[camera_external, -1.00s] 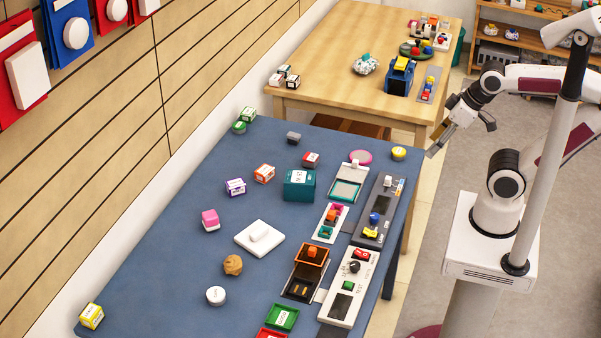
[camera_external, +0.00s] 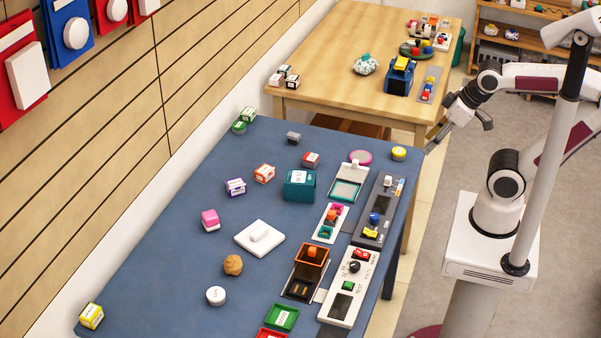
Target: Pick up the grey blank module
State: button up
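A small dark grey block (camera_external: 293,138), which looks like the grey blank module, lies on the far part of the blue table (camera_external: 190,205). Nothing touches it. My gripper (camera_external: 459,136) hangs beyond the table's right edge, well to the right of the grey block and apart from it. Its two fingers are spread wide with nothing between them.
Near the grey block are a red-and-white block (camera_external: 311,159), a teal box (camera_external: 299,184) and a green-and-white block (camera_external: 248,114). Panels and trays line the table's right side. A wooden table (camera_external: 345,50) stands behind.

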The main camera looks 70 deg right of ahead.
jog(key=w+d+f+t+h, duration=0.1)
jog(key=w+d, duration=0.3)
jog(key=w, duration=0.6)
jog(key=w+d+f+m+t, duration=0.15)
jog(key=w+d, duration=0.35)
jog(key=w, duration=0.5)
jog(key=w+d+f+t+h, duration=0.1)
jog(key=w+d, duration=0.3)
jog(key=w, duration=0.6)
jog(key=w+d+f+t, duration=0.2)
jog(key=w+d+f, duration=0.4)
jog(key=w+f, duration=0.25)
jog(key=t, duration=0.2)
send_near(296, 135)
jog(key=shift+w, duration=1.15)
jog(key=shift+d+f, duration=0.2)
jog(key=shift+f, duration=0.3)
jog(key=shift+w, duration=0.1)
jog(key=shift+x, duration=1.25)
jog(key=shift+f, duration=0.1)
jog(key=shift+x, duration=2.55)
